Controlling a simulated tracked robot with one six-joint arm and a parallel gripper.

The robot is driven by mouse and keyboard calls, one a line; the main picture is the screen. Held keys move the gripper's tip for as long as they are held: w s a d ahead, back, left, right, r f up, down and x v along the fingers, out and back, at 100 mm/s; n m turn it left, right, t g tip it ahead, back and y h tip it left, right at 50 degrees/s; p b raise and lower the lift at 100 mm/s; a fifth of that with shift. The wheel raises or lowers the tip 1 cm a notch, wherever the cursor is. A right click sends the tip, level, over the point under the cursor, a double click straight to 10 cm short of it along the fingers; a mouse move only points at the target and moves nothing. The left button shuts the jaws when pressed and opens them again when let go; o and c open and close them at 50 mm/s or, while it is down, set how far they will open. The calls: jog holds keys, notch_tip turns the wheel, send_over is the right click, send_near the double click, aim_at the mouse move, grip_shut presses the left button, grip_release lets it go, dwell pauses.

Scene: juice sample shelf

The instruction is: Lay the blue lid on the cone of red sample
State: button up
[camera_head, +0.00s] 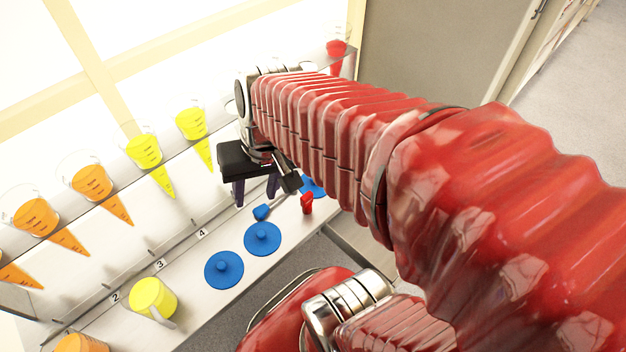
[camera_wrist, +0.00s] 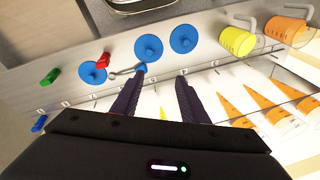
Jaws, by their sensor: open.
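Three blue lids with centre knobs lie on the shelf. In the head view two are clear, one (camera_head: 224,269) nearer the front and one (camera_head: 262,238) beside it; a third (camera_head: 314,188) is partly hidden by my arm. The wrist view shows all three: right (camera_wrist: 183,38), middle (camera_wrist: 149,48) and left (camera_wrist: 93,72). The red sample (camera_head: 336,48) stands in a clear cone at the far end of the rack, its lower part hidden by my arm. My gripper (camera_head: 256,200) is open and empty above the shelf, its fingers (camera_wrist: 160,77) pointing toward the lids.
A blue-ended spoon (camera_head: 262,212) and a red clip (camera_head: 307,203) lie near the lids. A green clip (camera_wrist: 49,76) lies farther along. Yellow (camera_head: 153,298) and orange (camera_head: 82,343) beakers stand on the shelf. Yellow (camera_head: 145,150) and orange (camera_head: 92,182) cones line the rack.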

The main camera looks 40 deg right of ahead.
jog(key=s+d+f+m+g+y, duration=0.1)
jog(key=d+f+m+y, duration=0.5)
jog(key=f+m, duration=0.4)
jog(key=m+t+h, duration=0.4)
jog(key=m+t, duration=1)
jog(key=m, duration=0.6)
send_near(305, 178)
jog(key=s+r, duration=0.1)
jog(key=s+d+r, duration=0.1)
jog(key=s, duration=0.1)
jog(key=shift+s+r, duration=0.3)
jog(key=shift+n, duration=0.3)
jog(key=shift+w, duration=0.1)
jog(key=shift+x, duration=4.25)
jog(key=shift+a+f, duration=0.1)
jog(key=shift+x, duration=2.55)
jog(key=shift+a, duration=0.1)
